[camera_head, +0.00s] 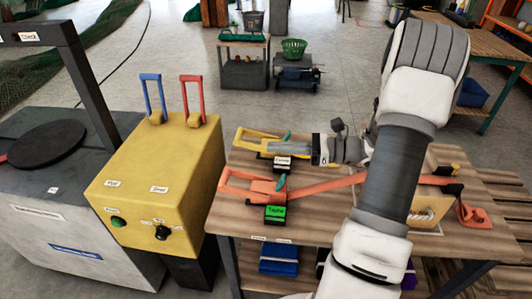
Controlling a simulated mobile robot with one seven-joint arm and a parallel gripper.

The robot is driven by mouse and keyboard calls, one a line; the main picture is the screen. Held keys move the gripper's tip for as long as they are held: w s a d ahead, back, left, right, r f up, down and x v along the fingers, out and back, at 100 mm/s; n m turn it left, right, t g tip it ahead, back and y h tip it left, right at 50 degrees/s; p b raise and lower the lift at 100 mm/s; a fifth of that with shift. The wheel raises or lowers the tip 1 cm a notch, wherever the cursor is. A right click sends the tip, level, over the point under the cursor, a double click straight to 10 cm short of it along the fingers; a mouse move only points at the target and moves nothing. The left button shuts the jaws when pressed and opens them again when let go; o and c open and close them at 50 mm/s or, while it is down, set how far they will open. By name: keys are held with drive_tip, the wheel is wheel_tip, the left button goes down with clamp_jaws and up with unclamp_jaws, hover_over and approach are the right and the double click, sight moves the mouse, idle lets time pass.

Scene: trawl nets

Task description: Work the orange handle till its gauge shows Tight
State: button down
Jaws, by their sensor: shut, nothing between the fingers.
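The orange handle (240,182) is a looped lever lying low to the left of its orange ratchet body (268,191) on the wooden table. An orange strap (325,184) runs right from the body. Its gauge (275,212) is a dark box with a lit green face in front; the small word looks like "Tight" but is hard to read. My gripper (316,150) is shut and empty. It points left above the table, behind and right of the orange handle, apart from it and close to a yellow-handled ratchet (258,139).
The yellow ratchet has its own gauge box (283,163) with a pale face. A yellow control box (160,175) with blue and red levers stands left of the table (330,225). My arm hides part of the table's right side. Blue bundles (278,258) lie below.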

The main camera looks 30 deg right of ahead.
drive_tip(key=s+d+r, duration=0.4)
drive_tip(key=s+d, duration=0.1)
drive_tip(key=shift+s+d+r+p, duration=0.3)
drive_tip(key=shift+s+r+p, duration=0.05)
drive_tip(key=shift+r+p, duration=0.05)
idle(1.3)
